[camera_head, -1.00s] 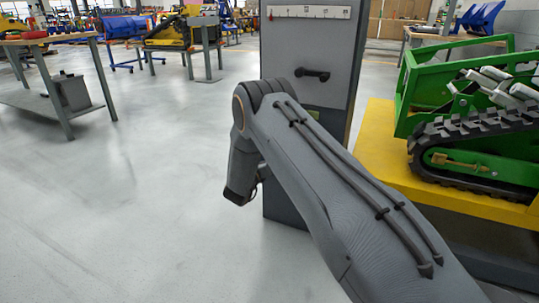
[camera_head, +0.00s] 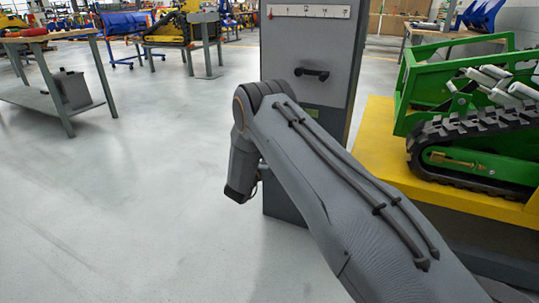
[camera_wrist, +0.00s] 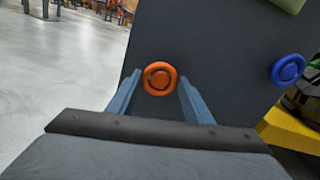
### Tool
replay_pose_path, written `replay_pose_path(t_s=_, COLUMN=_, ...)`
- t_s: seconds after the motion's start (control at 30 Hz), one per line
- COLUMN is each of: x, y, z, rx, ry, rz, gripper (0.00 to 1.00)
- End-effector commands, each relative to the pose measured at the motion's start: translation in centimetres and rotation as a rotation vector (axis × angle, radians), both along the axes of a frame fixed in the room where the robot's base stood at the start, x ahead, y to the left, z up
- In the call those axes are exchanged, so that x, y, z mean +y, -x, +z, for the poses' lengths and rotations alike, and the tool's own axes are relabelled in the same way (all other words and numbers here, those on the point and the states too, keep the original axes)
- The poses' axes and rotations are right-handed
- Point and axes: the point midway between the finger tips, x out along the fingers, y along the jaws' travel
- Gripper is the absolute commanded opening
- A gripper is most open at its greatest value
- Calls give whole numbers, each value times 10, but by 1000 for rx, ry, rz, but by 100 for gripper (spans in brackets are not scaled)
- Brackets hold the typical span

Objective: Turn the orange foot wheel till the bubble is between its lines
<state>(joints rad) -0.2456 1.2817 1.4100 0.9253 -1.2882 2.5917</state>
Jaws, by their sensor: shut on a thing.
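The orange foot wheel (camera_wrist: 160,65) is a round knob low on the dark grey cabinet. In the wrist view it sits between the two blue-grey fingers of my gripper (camera_wrist: 159,80), which are shut on it. In the head view my arm and the cabinet hide the wheel and the fingers. A green patch (camera_head: 313,112) shows on the cabinet front, partly behind my arm; its edge also shows in the wrist view (camera_wrist: 291,4). I cannot make out a bubble or its lines.
A blue wheel (camera_wrist: 288,69) is on the cabinet to the right. The cabinet (camera_head: 340,60) has a black handle (camera_head: 312,74) and a white scale strip (camera_head: 325,11). A green tracked carrier (camera_head: 480,160) stands on a yellow platform (camera_head: 385,150) at right.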

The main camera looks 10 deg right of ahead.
Motion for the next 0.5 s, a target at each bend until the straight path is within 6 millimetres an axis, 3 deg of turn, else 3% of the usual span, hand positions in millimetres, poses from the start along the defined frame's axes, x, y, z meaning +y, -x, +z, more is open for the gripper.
replay_pose_path(t_s=0.03, x=4, y=-1, z=0, rx=1, ry=0, rz=8, gripper=24)
replay_pose_path(t_s=0.07, x=4, y=-1, z=0, rx=1, ry=0, rz=8, gripper=49)
replay_pose_path(t_s=0.17, x=3, y=-1, z=0, rx=1, ry=1, rz=6, gripper=65)
replay_pose_path(t_s=0.5, x=0, y=2, z=0, rx=1, ry=0, rz=0, gripper=65)
